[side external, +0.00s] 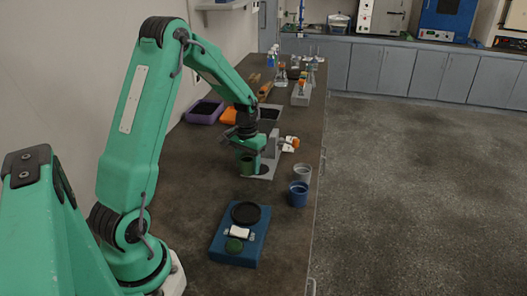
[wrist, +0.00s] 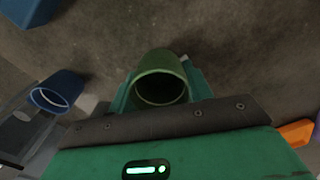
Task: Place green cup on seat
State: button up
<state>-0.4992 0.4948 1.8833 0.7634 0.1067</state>
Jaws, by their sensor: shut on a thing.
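My gripper (side external: 256,152) is shut on the green cup (side external: 247,166), in the middle of the side view. In the wrist view the green cup (wrist: 159,70) sits between the green fingers, its open mouth facing the camera. In the side view a grey stand (side external: 271,146) with a flat base is right behind and beside the gripper. I cannot tell for certain which of these is the seat. The gap under the cup is not clear.
A grey cup (side external: 302,172) and a blue cup (side external: 299,194) stand near the bench's right edge; the blue cup also shows in the wrist view (wrist: 62,88). A purple tray (side external: 204,111) and an orange object (side external: 229,116) lie behind. Bench between gripper and blue device is clear.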

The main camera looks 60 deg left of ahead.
aim_at(248, 172)
jog(key=shift+f, duration=1.55)
jog(key=shift+f, duration=0.35)
jog(key=o, duration=1.1)
notch_tip(248, 172, up, 13)
jog(key=shift+f, duration=0.15)
